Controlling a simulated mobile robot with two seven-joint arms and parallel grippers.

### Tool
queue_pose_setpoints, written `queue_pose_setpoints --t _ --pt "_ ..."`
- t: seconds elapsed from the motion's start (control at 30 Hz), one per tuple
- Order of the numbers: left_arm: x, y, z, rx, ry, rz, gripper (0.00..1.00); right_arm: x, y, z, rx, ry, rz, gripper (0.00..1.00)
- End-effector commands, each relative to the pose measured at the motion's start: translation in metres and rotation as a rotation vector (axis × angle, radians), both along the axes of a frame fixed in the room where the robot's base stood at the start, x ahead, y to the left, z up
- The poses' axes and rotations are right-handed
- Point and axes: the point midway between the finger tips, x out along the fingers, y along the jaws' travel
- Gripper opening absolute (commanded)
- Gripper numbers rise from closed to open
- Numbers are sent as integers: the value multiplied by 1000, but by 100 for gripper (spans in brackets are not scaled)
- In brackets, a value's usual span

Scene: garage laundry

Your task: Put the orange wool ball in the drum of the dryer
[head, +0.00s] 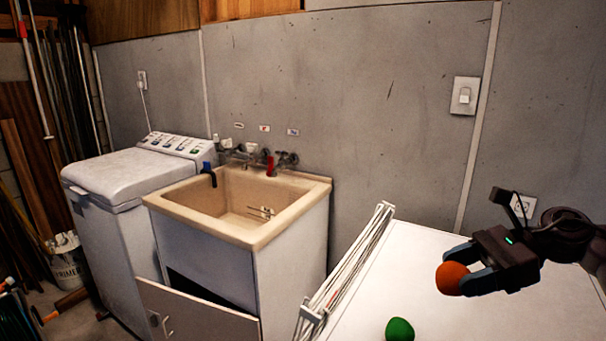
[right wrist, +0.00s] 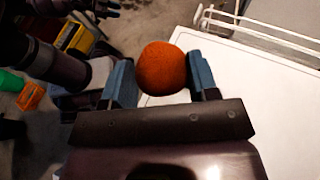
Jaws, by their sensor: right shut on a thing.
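The orange wool ball (head: 452,279) is in my right gripper (head: 466,269), which is shut on it above the white surface at the right of the head view. In the right wrist view the ball (right wrist: 162,68) sits between the two blue fingers of the right gripper (right wrist: 158,82). My left gripper is not seen in the head view. The dryer and its drum cannot be made out for certain; the white top at lower right may belong to an appliance.
A green ball (head: 400,329) rests on the white top (head: 420,245). A white wire rack (head: 345,270) stands along its left edge. A beige utility sink (head: 255,238) with an open cabinet door (head: 190,312) and a white top-loading washer (head: 125,180) stand further left.

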Motion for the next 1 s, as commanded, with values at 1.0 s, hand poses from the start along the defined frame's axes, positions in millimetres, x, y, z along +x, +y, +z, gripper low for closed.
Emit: queue_pose_setpoints --t 1.0 --pt "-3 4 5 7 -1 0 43 19 53 -21 -1 -1 -544 31"
